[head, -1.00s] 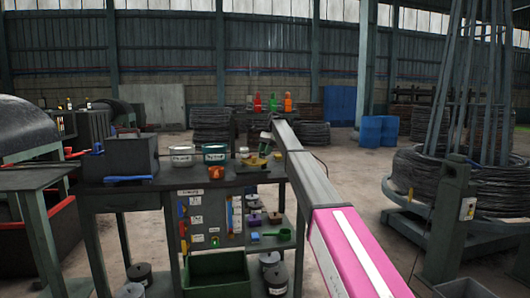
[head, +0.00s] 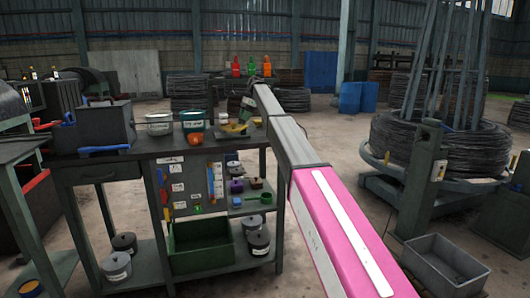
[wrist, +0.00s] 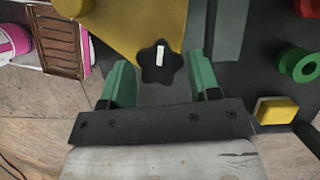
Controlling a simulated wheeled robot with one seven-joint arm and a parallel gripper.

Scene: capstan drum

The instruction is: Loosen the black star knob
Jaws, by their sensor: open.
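The black star knob (wrist: 160,66) shows in the wrist view, with a small white mark on its face. It sits against a yellow part (wrist: 125,22). My gripper (wrist: 160,82) is open, with one green finger on each side below the knob. The fingertips reach close to the knob's lower edge; I cannot tell the exact gap in depth. In the head view my arm reaches to the workbench (head: 110,165), and its end is at the bench's right end, beside a yellow item (head: 235,128). The knob cannot be made out there.
In the wrist view a green spool (wrist: 299,64) and a yellow block (wrist: 276,110) lie right of my gripper. A wooden crate (wrist: 58,42) is at left. On the bench stand a dark box (head: 95,125) and a white tub (head: 159,124). A grey bin (head: 445,262) is on the floor.

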